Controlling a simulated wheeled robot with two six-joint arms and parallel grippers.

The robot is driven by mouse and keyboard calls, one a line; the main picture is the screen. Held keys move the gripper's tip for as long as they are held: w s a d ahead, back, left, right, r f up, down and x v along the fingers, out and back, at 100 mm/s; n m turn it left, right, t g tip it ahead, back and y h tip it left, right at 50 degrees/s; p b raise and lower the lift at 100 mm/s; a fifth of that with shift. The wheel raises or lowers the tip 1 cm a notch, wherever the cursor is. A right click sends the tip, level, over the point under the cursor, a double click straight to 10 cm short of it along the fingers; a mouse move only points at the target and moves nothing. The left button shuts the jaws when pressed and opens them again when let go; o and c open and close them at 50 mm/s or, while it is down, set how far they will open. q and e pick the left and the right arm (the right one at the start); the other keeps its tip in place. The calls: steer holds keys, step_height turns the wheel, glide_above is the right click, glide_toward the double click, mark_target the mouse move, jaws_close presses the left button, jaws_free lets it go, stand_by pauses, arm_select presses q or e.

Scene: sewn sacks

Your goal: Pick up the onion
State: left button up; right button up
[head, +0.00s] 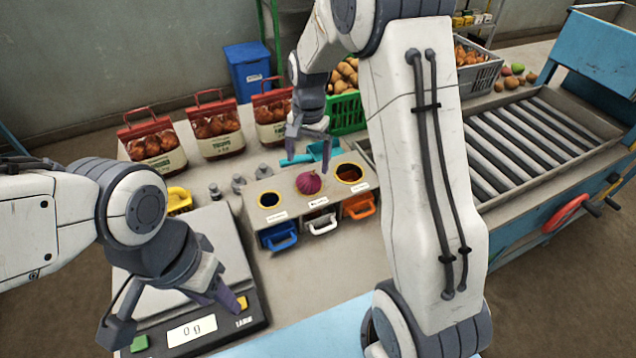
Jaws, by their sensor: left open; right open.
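A purple-red onion (309,182) sits at the middle opening of a grey three-hole box (252,219), its upper part showing above the rim. My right gripper (308,152) is open and empty, pointing down, and appears just above and behind the onion in the picture. I cannot tell the exact gap between them. My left gripper (176,318) is open and empty over the front of a scale (215,240) whose display reads 0.
Blue (281,237), white (321,223) and orange (359,206) handled bins sit below the holes. Three red-topped sacks (153,146) stand behind. A teal scoop (308,155), green crate (346,115) and roller conveyor (535,140) are nearby. Small grey weights (238,184) stand left of the box.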

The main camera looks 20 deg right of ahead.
mark_target(308, 175)
step_height(308, 175, down, 2)
steer(key=shift+f, duration=0.1)
steer(key=shift+f+p, duration=0.55)
steer(key=shift+p, duration=0.1)
step_height(308, 175, down, 4)
steer(key=shift+r+p, duration=0.25)
steer(key=shift+p, duration=0.55)
steer(key=shift+w+f, duration=0.1)
steer(key=shift+f, duration=0.35)
steer(key=shift+c, duration=0.3)
steer(key=c, duration=1.4)
steer(key=shift+o, duration=0.2)
steer(key=shift+d, duration=0.1)
steer(key=shift+r, duration=0.15)
